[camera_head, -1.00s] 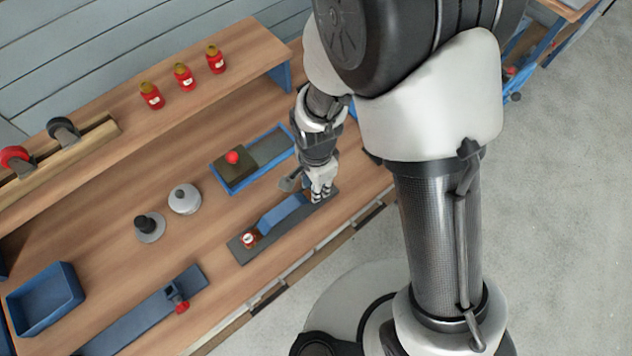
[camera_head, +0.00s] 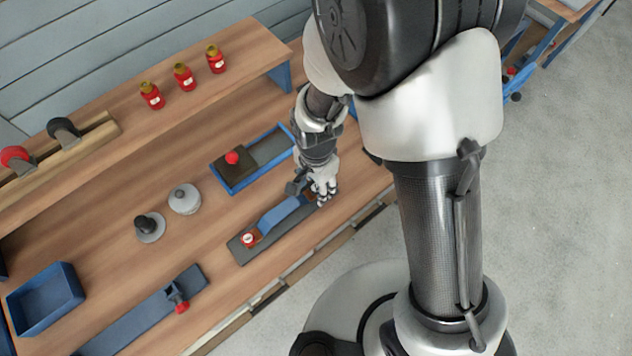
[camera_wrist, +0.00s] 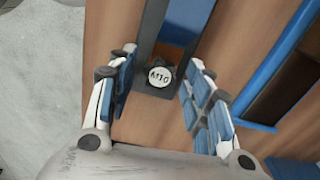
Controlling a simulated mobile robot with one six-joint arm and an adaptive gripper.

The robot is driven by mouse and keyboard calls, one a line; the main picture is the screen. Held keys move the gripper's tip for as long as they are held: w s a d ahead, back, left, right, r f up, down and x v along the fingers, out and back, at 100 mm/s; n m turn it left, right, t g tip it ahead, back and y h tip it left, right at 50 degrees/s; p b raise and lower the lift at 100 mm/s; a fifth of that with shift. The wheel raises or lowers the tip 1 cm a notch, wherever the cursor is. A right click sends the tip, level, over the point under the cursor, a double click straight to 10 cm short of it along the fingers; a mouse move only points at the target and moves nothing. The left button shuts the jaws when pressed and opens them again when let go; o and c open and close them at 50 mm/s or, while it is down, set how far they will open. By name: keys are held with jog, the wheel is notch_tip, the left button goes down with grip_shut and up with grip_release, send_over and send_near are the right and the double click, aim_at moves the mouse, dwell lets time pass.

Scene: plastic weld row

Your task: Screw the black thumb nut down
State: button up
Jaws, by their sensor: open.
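The black thumb nut (camera_wrist: 160,76), with a white top marked M10, sits at the end of a dark grey plate (camera_wrist: 147,35) in the wrist view. My gripper (camera_wrist: 160,62) is open, with one blue-padded finger on each side of the nut and a gap to each. In the head view my gripper (camera_head: 325,194) is over the right end of the dark plate (camera_head: 268,243) and hides the black nut there. A blue block (camera_head: 280,213) lies along the plate. A red nut with a white top (camera_head: 249,239) is at its left end.
A blue tray (camera_head: 232,187) with a red-knobbed block (camera_head: 232,158) lies behind the plate. A blue rail (camera_head: 140,318) with a red knob lies front left. Red bottles (camera_head: 184,77) stand on the shelf.

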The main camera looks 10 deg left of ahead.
jog(key=n, duration=1)
jog(key=shift+f+n, duration=0.1)
jog(key=shift+n, duration=0.2)
jog(key=n, duration=0.4)
jog(key=shift+n, duration=0.3)
jog(key=n, duration=0.5)
